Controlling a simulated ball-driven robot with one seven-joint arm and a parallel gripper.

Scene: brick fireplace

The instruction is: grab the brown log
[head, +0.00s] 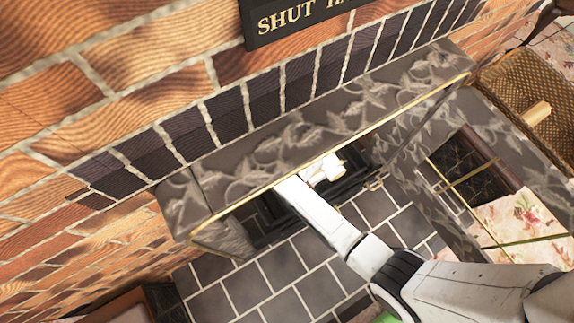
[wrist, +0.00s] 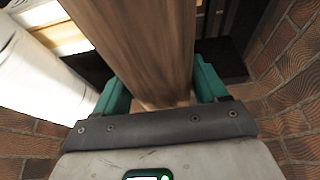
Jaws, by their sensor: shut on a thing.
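The brown log (wrist: 150,45) fills the upper middle of the wrist view, with its wood grain running lengthwise. My gripper (wrist: 162,88) has its two teal fingers on either side of the log and is shut on it. The log's near end sits close to the gripper's palm; its far end runs out of the top of the picture. In the head view my arm reaches in under the carved grey mantel, and the fingers and the held log are hidden there.
The carved mantel (head: 300,150) juts out over the arm from the brick wall (head: 110,75). Dark tiles (head: 290,275) cover the hearth floor. A woven basket (head: 505,85) at the right has a pale wooden piece (head: 536,113) showing. A dark sign (head: 295,18) hangs above.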

